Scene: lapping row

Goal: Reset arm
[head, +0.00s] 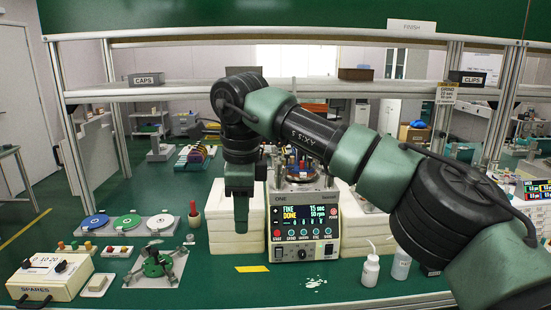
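My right arm (315,136) comes in from the right and stretches across the middle of the head view, with its wrist bent downward. My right gripper (241,225) points down in front of the white blocks left of the lapping machine (303,248). I see it edge-on as one narrow dark green shape, so the gap between its fingers is hidden. No held object shows at its tip. My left arm and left gripper are not in view. The machine's display reads FINE, DONE, 15 sec, 50 rpm; the arm partly covers its top.
A SPARES box (48,277), a green-and-grey fixture (158,264) and a tray of coloured discs (128,227) stand at left. White bottles (370,270) stand near my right arm. A shelf (330,90) crosses above. The bench front has some clear room near a yellow strip (252,269).

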